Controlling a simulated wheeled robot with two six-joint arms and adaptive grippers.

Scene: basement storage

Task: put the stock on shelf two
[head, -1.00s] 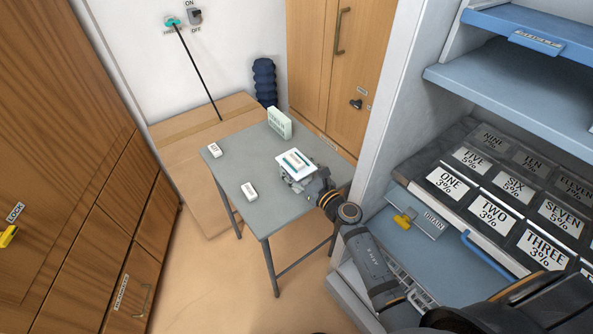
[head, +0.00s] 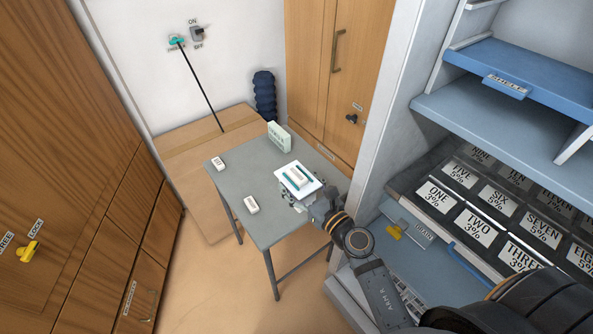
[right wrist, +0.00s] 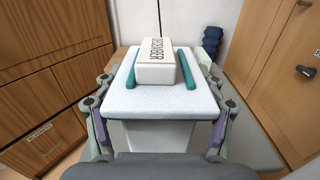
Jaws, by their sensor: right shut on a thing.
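My right gripper (head: 298,203) is shut on a white tray (head: 285,178) above the right part of the grey table. In the right wrist view, its fingers flank the tray (right wrist: 118,104). A white labelled box (right wrist: 156,72) lies on the tray between two teal rails. Two small white boxes, one at the table's far left (head: 218,163) and one nearer the front (head: 251,205), and a pale green box (head: 279,137) at the back stand on the table. A blue shelf (head: 540,72) with a label is at upper right; its number is unclear. My left gripper is not in view.
The grey table (head: 235,180) stands before a wooden cabinet (head: 335,60). A blue shelf board (head: 500,120) beneath the labelled one looks bare.

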